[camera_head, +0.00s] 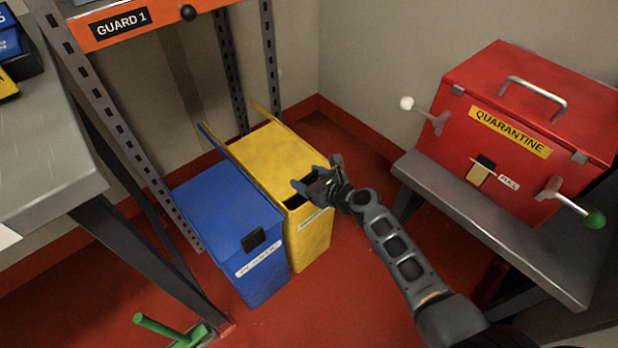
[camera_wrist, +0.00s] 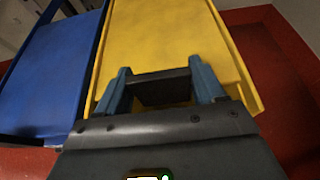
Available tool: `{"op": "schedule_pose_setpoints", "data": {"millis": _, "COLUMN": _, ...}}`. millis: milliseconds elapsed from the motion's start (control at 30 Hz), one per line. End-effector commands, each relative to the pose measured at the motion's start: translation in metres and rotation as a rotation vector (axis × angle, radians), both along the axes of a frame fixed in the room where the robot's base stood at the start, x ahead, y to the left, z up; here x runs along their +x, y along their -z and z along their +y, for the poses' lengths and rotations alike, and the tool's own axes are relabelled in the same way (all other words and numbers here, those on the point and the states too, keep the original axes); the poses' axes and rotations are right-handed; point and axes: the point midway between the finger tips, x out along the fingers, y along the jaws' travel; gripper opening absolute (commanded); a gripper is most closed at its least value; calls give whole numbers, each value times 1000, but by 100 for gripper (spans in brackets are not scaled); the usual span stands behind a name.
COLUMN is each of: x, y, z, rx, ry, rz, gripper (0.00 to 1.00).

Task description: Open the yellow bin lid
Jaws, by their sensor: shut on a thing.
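The yellow bin (camera_head: 318,240) stands on the red floor, right of the blue bin. Its yellow lid (camera_head: 268,155) covers the top and looks down or nearly down. A dark patch shows at its front edge under my fingers; I cannot tell if it is a gap or the handle. My gripper (camera_head: 303,188) is at the lid's front edge. In the wrist view my gripper (camera_wrist: 161,85) has its two blue fingers at either end of the black lid handle (camera_wrist: 163,90), shut on it. The yellow lid (camera_wrist: 170,35) fills the view beyond.
The blue bin (camera_head: 225,215) stands close on the left, its lid down. An orange-beamed rack (camera_head: 150,20) frames the bins. A red quarantine box (camera_head: 540,120) sits on a grey bench (camera_head: 480,225) at right. A grey table (camera_head: 50,150) is at left, a green-handled item (camera_head: 165,330) below.

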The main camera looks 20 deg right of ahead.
Motion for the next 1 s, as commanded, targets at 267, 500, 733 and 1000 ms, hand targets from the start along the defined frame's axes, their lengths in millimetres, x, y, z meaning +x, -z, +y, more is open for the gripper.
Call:
{"op": "schedule_pose_setpoints", "data": {"millis": 267, "x": 11, "y": 2, "z": 3, "rx": -1, "ry": -1, "rz": 0, "gripper": 14}}
{"op": "schedule_pose_setpoints", "data": {"millis": 500, "x": 58, "y": 4, "z": 18, "rx": -4, "ry": -2, "rz": -1, "gripper": 14}}
{"op": "schedule_pose_setpoints", "data": {"millis": 733, "x": 101, "y": 4, "z": 31, "rx": -2, "ry": 1, "rz": -1, "gripper": 14}}
{"op": "schedule_pose_setpoints", "data": {"millis": 1000, "x": 119, "y": 2, "z": 37, "rx": -1, "ry": 4, "rz": 1, "gripper": 14}}
